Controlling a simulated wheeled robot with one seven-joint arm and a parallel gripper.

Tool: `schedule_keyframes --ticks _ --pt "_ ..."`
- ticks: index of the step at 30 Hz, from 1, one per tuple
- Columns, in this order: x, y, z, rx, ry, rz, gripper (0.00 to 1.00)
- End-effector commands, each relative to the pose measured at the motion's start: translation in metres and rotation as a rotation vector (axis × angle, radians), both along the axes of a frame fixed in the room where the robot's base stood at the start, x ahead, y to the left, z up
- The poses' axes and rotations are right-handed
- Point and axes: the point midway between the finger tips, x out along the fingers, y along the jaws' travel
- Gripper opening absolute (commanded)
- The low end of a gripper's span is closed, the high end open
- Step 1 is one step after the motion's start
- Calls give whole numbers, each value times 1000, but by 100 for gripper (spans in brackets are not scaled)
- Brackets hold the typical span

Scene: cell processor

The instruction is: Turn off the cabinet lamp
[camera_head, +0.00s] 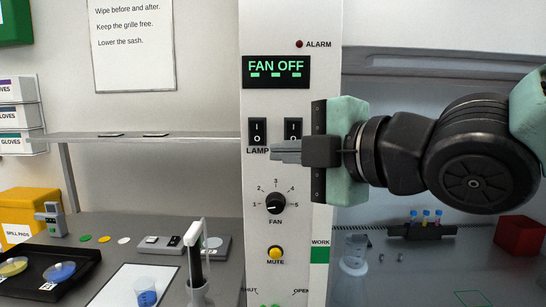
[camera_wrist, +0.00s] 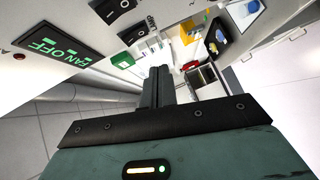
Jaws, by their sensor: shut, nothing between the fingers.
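The LAMP switch (camera_head: 258,132) is a black rocker marked I above O on the white cabinet panel, with its label just below. I cannot tell which side is pressed in. It also appears near the top of the wrist view (camera_wrist: 136,32). My gripper (camera_head: 274,151) is shut and empty. In the head view its fingers point left and their tips overlap the right end of the LAMP label, just below the switch. I cannot tell whether they touch the panel. In the wrist view the closed fingers (camera_wrist: 158,72) stand below the rocker, visibly apart from it.
A second rocker (camera_head: 293,128) sits right of the LAMP switch, its lower part and label hidden by my gripper. Above is a display (camera_head: 276,72) reading FAN OFF. Below are the FAN knob (camera_head: 276,203) and yellow MUTE button (camera_head: 275,253). A shelf (camera_head: 180,138) extends left.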

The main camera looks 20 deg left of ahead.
Motion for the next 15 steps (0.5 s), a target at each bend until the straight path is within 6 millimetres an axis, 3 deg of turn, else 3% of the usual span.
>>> schedule_keyframes --ticks 7,15 --pt "-20 -33 -1 2 -2 -1 0" --pt "-28 -46 -1 0 1 -1 0"
